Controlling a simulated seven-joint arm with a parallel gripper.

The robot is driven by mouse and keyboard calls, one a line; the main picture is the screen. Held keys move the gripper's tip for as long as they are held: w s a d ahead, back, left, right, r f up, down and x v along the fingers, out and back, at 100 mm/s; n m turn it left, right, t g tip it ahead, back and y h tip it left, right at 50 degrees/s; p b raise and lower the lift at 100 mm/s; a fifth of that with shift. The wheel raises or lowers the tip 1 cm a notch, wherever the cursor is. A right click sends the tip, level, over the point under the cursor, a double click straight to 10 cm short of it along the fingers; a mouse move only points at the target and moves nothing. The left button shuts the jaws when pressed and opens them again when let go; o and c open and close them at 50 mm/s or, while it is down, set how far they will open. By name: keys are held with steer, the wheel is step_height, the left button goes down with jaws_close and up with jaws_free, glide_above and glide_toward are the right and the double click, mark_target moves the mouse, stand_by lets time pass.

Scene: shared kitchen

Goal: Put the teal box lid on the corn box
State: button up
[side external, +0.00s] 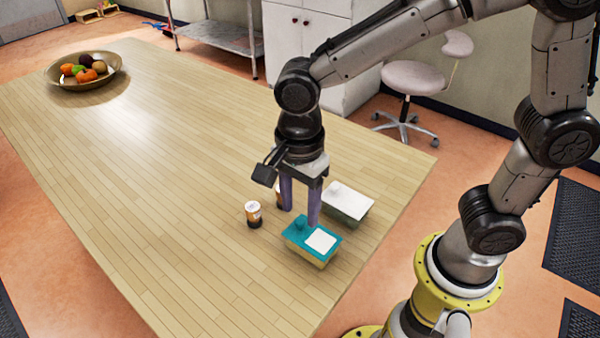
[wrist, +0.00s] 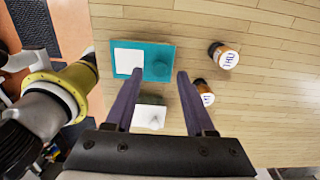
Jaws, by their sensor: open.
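The teal box lid (side external: 295,238) has a teal knob and a white square patch on top. It lies flat on a pale yellowish box (side external: 306,257) near the table's right edge. I cannot read whether this is the corn box. The lid also shows in the wrist view (wrist: 125,66), where the box under it is hidden. My gripper (side external: 300,216) is open and empty, pointing down. In the wrist view the fingertips (wrist: 160,75) are apart, at the lid's near edge by the knob. I cannot tell their exact height above it.
A second box with a white knobbed lid (side external: 347,203) stands close by; it shows between my fingers in the wrist view (wrist: 150,117). Two small labelled bottles (side external: 253,214) (wrist: 206,91) stand beside the boxes. A fruit bowl (side external: 118,77) is at the far end. The middle table is clear.

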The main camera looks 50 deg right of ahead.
mark_target(300, 220)
step_height(300, 220, up, 11)
steer(key=s+d+f+n+t, duration=0.1)
steer(key=s+d+n+t, duration=0.1)
steer(key=s+d+n, duration=0.3)
steer(key=s+d+f+n+t, duration=0.1)
steer(key=s+d+n+t, duration=0.2)
steer(key=d+n, duration=0.7)
steer(key=s+n, duration=0.2)
steer(key=n, duration=0.1)
steer(key=shift+s+d+f+t, duration=0.3)
steer(key=shift+s, duration=0.1)
